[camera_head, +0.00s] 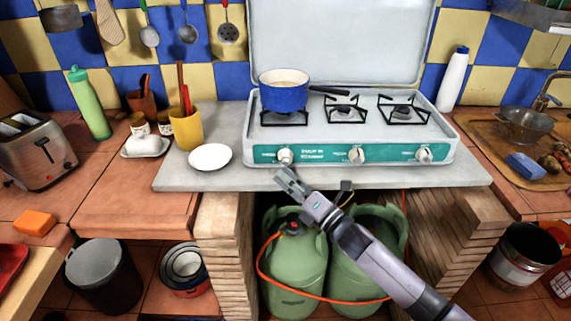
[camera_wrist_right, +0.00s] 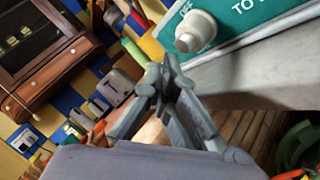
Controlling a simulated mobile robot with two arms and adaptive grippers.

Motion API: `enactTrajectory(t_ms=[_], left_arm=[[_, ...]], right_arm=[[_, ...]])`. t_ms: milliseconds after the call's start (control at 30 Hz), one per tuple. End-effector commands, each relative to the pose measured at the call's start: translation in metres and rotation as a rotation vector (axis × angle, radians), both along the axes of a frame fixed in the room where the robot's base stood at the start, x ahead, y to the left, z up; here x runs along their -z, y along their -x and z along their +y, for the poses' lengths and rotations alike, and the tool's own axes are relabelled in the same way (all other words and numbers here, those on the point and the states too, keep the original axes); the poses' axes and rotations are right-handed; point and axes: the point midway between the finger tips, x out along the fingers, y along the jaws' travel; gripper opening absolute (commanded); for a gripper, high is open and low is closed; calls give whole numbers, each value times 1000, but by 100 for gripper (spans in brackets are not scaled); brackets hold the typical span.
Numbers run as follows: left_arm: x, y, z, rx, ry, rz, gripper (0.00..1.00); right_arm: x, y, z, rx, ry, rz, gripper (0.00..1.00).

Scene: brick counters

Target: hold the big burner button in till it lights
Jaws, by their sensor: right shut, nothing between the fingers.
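The camp stove (camera_head: 350,154) stands on the grey slab, with its lid raised and a green front panel. Its panel carries three pale knobs. The left knob (camera_head: 285,156) sits below the blue pot; a pale knob also shows close up in the right wrist view (camera_wrist_right: 196,31), with lettering beside it. No flame can be made out. My right gripper (camera_head: 287,178) is shut and empty, just below and in front of the left knob, apart from it. Its fingertips show in the wrist view (camera_wrist_right: 163,75), below and left of the knob. My left gripper is out of view.
A blue pot (camera_head: 284,95) sits on the left burner. A white saucer (camera_head: 210,157) and a yellow cup (camera_head: 186,130) stand left of the stove. Green gas cylinders (camera_head: 295,262) with an orange hose are under the slab.

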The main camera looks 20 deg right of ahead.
Motion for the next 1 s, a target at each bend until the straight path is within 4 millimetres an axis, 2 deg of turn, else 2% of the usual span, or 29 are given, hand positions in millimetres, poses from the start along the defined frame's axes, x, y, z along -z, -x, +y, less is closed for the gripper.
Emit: enactTrajectory(t_ms=[300, 1000], left_arm=[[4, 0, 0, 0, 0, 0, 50], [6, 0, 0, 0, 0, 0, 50]], right_arm=[[0, -8, -2, 0, 1, -1, 0], [0, -12, -3, 0, 1, 0, 0]])
